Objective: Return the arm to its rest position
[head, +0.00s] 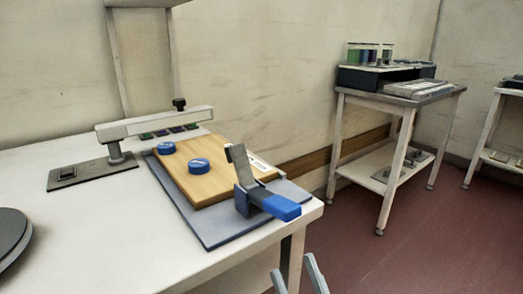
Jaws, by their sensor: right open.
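The rest of my right arm is out of frame. My left gripper is not in view.
On the table are a grey mat (215,233), a wooden board (205,180) with two blue knobs, a blue-handled clamp (262,198), a pale swing-arm (150,125) and a dark disc (12,232). A shelved cart (400,100) stands right. Red floor (420,245) is clear.

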